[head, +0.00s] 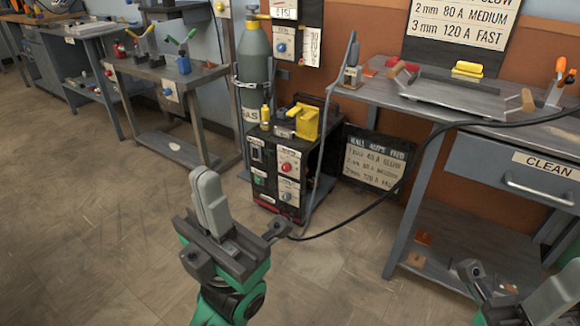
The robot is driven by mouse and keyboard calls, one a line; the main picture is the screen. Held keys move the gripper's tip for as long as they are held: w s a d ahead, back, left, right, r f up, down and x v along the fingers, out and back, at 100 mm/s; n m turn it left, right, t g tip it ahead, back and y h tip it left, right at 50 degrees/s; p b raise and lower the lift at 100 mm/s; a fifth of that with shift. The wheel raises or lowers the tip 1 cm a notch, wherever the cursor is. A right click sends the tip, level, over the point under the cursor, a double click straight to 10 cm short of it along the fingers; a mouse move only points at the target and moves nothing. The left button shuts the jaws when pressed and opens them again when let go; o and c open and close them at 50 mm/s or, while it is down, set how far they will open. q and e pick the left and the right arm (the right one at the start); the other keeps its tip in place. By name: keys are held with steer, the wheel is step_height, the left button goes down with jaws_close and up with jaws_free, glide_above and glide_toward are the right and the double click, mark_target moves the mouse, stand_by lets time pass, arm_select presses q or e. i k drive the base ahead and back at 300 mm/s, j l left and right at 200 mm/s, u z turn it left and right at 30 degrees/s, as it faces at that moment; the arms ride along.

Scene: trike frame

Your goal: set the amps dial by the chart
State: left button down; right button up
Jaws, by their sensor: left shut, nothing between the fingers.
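The welder (292,165) is a dark cabinet standing on the floor in the middle of the view. Its front has a red dial (287,167) on a white plate and a blue dial (286,197) below it; their labels are too small to read. A chart (462,22) on the wall reads "2 mm 80 A medium" and "3 mm 120 A fast"; its top line is cut off. My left gripper (206,190) is shut and empty, in front of the welder and to its left, apart from it. My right gripper (552,298) shows only partly at the bottom right corner.
A second chart board (375,160) leans by the welder. A grey gas cylinder (254,65) stands behind it. A black cable (345,220) curves from the floor to the bench (445,100) on the right. Open floor (100,230) lies left.

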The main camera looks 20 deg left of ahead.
mark_target(285, 168)
steer(key=i+j+z, duration=0.15)
steer(key=i+j, duration=0.15)
steer(key=i, duration=0.25)
steer(key=i+j+z, duration=0.2)
steer(key=i+j, duration=0.15)
steer(key=i, duration=0.15)
